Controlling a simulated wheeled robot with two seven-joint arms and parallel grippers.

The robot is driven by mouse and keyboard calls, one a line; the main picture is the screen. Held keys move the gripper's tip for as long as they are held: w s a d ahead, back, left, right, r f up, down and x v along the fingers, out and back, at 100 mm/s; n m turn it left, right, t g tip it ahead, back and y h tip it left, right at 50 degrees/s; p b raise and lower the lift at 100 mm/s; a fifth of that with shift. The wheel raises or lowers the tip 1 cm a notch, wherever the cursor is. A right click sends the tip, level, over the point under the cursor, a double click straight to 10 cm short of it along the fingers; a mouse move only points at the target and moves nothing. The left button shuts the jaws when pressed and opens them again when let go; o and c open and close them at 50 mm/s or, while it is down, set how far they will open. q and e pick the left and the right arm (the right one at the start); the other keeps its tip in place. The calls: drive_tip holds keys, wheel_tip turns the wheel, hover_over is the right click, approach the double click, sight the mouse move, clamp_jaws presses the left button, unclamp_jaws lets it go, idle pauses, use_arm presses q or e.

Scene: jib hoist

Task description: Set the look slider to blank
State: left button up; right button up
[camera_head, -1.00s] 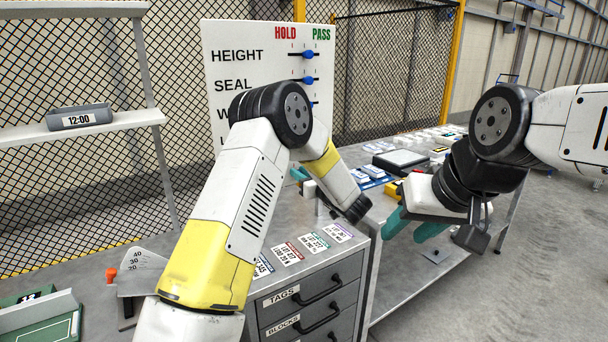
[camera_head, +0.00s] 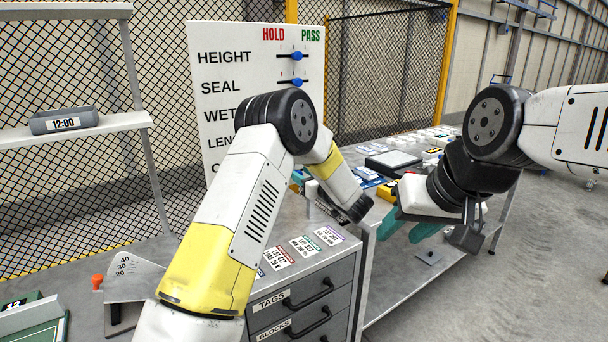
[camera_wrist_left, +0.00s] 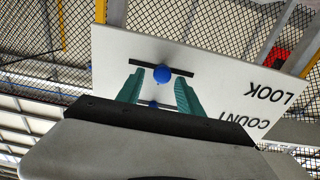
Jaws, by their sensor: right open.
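The white board (camera_head: 235,60) carries labelled rows with blue slider knobs under HOLD and PASS. The LOOK row is hidden behind my left arm in the head view. In the left wrist view the board is upside down, and the LOOK knob (camera_wrist_left: 162,74) sits near the middle of its black slot (camera_wrist_left: 181,71). My left gripper (camera_wrist_left: 160,78) is open, its teal fingers on either side of that knob; I cannot tell whether they touch it. Another blue knob (camera_wrist_left: 153,104) shows between the fingers, closer to COUNT. My right gripper (camera_head: 408,228) is open and empty above the bench's front edge.
A grey drawer cabinet (camera_head: 305,290) with tags on top stands below my left arm. A shelf with a 12:00 clock (camera_head: 63,121) is at left. A bench with several small items (camera_head: 395,161) lies behind my right gripper. Open floor is at right.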

use_arm(q)
drive_tip(key=v, duration=0.8)
wheel_tip(320, 180, up, 11)
drive_tip(key=w+m+t+h, duration=0.2)
drive_tip(key=w+h, duration=0.1)
drive_tip(key=h, duration=0.4)
drive_tip(key=s+a+r+m+g+h, duration=0.2)
drive_tip(key=s+r+m+h, duration=0.1)
drive_tip(key=s+r+h, duration=0.35)
drive_tip(key=s+a+f+m+g, duration=0.1)
drive_tip(key=s+a, duration=0.3)
drive_tip(key=s, duration=0.7)
drive_tip(key=s+a+f+m+g, duration=0.1)
drive_tip(key=s+a+f+g, duration=0.3)
drive_tip(key=s, duration=0.7)
drive_tip(key=s+a+f+g, duration=0.3)
drive_tip(key=s+a, duration=0.1)
drive_tip(key=s, duration=0.7)
drive_tip(key=shift+s+a+f+m+y, duration=0.2)
drive_tip(key=shift+s+a+m+y, duration=0.1)
drive_tip(key=shift+m+y, duration=0.1)
